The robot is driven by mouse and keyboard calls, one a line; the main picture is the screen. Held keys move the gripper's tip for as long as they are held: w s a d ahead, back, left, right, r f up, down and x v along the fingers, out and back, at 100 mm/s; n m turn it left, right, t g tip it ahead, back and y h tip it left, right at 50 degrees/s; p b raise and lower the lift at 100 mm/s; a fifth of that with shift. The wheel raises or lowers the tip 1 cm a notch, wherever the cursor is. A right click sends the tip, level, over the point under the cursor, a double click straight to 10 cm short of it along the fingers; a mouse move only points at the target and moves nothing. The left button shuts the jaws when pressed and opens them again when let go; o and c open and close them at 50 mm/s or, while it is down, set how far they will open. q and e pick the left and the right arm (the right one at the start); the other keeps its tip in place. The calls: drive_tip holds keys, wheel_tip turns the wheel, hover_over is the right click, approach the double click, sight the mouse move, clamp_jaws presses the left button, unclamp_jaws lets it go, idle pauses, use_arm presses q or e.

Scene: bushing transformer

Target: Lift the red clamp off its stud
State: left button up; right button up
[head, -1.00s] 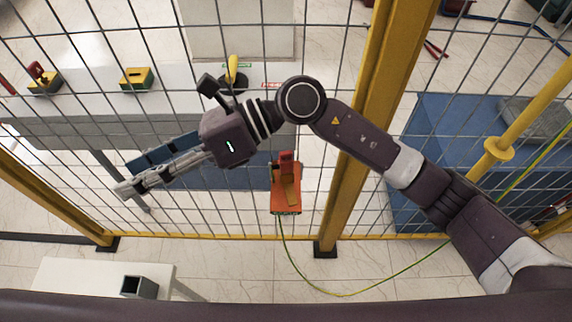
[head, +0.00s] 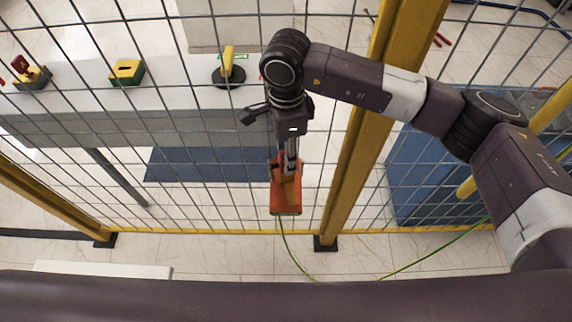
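The red clamp (head: 286,203) is an orange-red piece low at the middle of the mesh fence, with a green-yellow cable (head: 283,238) running from its lower end. My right gripper (head: 290,165) points down onto the clamp's upper part and overlaps it in the head view. The fingers look close together, but I cannot tell whether they touch or grip it. The stud and the clamp's top are hidden behind the gripper. My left gripper is not in view.
Yellow fence posts (head: 385,100) and wire mesh surround the clamp. Behind it, a white bench (head: 175,97) carries a green-yellow block (head: 127,72) and a yellow-handled black device (head: 228,70). A blue cabinet (head: 410,185) stands right. A white table (head: 100,269) shows at lower left.

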sight(289, 179)
drive_tip(key=shift+a+f, duration=0.1)
drive_tip(key=shift+f, duration=1.4)
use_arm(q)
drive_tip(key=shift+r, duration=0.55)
use_arm(e)
drive_tip(key=shift+c, duration=0.6)
drive_tip(key=c, duration=1)
clamp_jaws()
drive_tip(key=shift+r, duration=0.1)
